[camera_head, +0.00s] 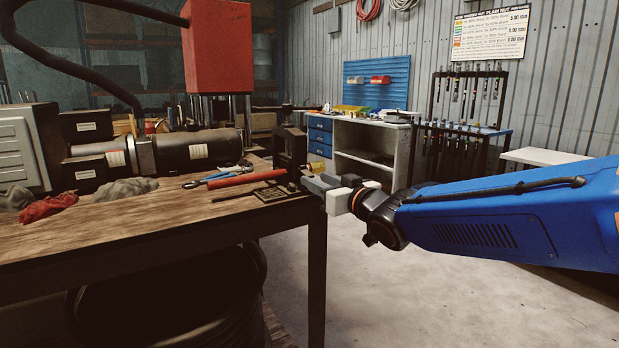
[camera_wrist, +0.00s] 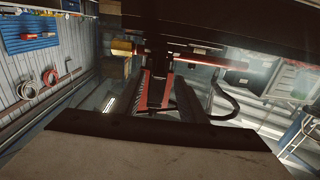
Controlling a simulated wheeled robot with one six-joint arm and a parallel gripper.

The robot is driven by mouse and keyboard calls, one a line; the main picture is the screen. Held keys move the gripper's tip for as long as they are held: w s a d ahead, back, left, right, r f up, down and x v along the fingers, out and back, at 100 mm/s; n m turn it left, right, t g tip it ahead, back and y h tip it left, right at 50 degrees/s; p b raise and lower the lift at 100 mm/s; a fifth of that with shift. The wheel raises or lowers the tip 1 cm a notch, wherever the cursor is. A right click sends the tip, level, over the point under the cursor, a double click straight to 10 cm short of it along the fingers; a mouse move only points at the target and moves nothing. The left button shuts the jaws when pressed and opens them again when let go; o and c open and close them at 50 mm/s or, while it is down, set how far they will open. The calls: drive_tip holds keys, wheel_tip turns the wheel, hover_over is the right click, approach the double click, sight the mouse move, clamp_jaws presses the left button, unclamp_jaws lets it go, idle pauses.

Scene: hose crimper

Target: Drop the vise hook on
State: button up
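A dark metal vise-like block (camera_head: 291,150) stands at the right end of the wooden workbench (camera_head: 130,240). I cannot make out the hook as a separate part. My gripper (camera_head: 316,184) is at the bench's right front corner, in front of and below the dark block, its grey fingers pointing left. Whether the fingers touch anything or hold something is not clear. In the wrist view a broad grey slab with a black edge fills the bottom, and a dark mass covers the top. Red and dark parts (camera_wrist: 155,92) show behind them, too cluttered to identify.
On the bench lie a red-handled tool (camera_head: 247,178), pliers (camera_head: 212,176), a flat dark plate (camera_head: 272,193), a red rag (camera_head: 48,207) and a large black cylinder (camera_head: 198,150). The floor right of the bench is clear.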

sight(309, 175)
drive_tip(key=shift+x, duration=2.4)
clamp_jaws()
